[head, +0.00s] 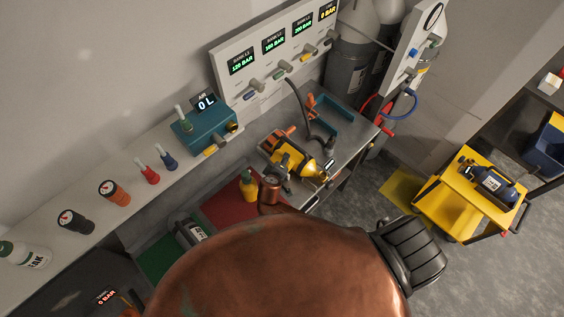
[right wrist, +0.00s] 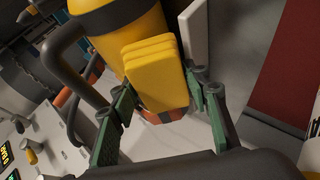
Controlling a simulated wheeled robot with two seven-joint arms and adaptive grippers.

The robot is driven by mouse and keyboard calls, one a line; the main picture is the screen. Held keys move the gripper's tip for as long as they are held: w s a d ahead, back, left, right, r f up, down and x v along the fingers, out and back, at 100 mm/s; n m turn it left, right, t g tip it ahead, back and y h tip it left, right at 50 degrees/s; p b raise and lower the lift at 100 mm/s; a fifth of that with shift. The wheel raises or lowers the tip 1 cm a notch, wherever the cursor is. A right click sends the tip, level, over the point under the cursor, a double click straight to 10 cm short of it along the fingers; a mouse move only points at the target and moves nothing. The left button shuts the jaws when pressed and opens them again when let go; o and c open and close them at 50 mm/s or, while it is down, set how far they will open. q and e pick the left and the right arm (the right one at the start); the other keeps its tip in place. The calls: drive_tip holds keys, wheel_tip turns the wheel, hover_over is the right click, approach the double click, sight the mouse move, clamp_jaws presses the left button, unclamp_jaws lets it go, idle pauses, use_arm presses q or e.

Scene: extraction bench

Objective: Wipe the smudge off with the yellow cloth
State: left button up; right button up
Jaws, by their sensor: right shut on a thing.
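The yellow cloth (right wrist: 155,75) is a folded, layered pad in the right wrist view. My right gripper (right wrist: 161,90) is shut on it, with a green-padded finger at each side. Just beyond the cloth is a yellow cylinder (right wrist: 118,28) with a dark band and a dark curved handle or hose. I cannot tell whether the cloth touches it. In the head view my right gripper (head: 287,175) is small and partly hidden at the yellow cylinder (head: 289,157) on the grey bench. I cannot make out the smudge. My left gripper is not in view.
A teal box (head: 205,131) sits on the ledge, with a gauge panel (head: 265,72) behind the bench. A yellow cart (head: 457,208) is at right. My copper-coloured body part covers the lower middle.

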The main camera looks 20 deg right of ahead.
drive_tip(key=s+a+r+p, duration=0.1)
drive_tip(key=a+r+p, duration=0.3)
drive_tip(key=shift+s+r, duration=0.15)
drive_tip(key=shift+s, duration=0.2)
idle(0.3)
drive_tip(key=shift+s+a+r+p, duration=0.2)
drive_tip(key=shift+a+r+p, duration=0.3)
drive_tip(key=shift+r+p, duration=0.05)
drive_tip(key=shift+s+a+r+p, duration=0.2)
drive_tip(key=shift+a+r+p, duration=0.25)
drive_tip(key=shift+r+p, duration=0.1)
